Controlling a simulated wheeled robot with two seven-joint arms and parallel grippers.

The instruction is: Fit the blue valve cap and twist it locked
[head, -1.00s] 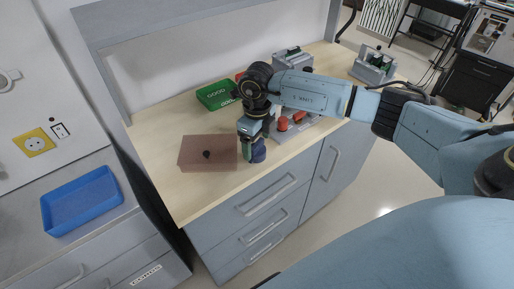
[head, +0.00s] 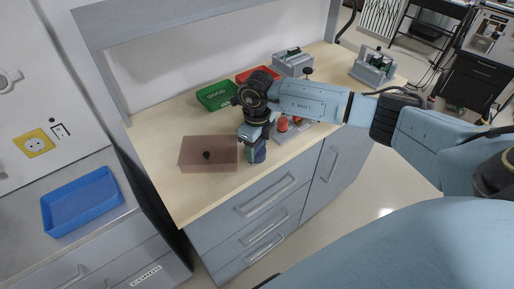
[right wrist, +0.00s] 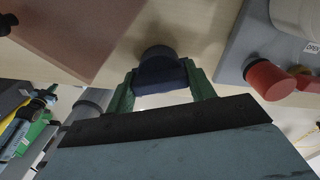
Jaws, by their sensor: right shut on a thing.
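My right gripper (head: 256,153) points down at the front edge of the wooden bench. It is shut on the dark blue valve cap (head: 260,154). In the right wrist view the cap (right wrist: 158,72) sits between the two green fingers, with a round dark end facing the bench. I cannot tell whether it touches the bench top. To the right of the gripper is a grey fixture (right wrist: 236,62) with red round parts (right wrist: 270,79); my arm partly hides it in the head view. My left gripper is not in view.
A brown box (head: 190,155) with a black knob stands just left of the gripper. A green tray (head: 216,97) and a red tray (head: 252,74) lie behind. Grey fixtures (head: 293,62) stand at the back right. A blue tray (head: 82,203) is on the left counter.

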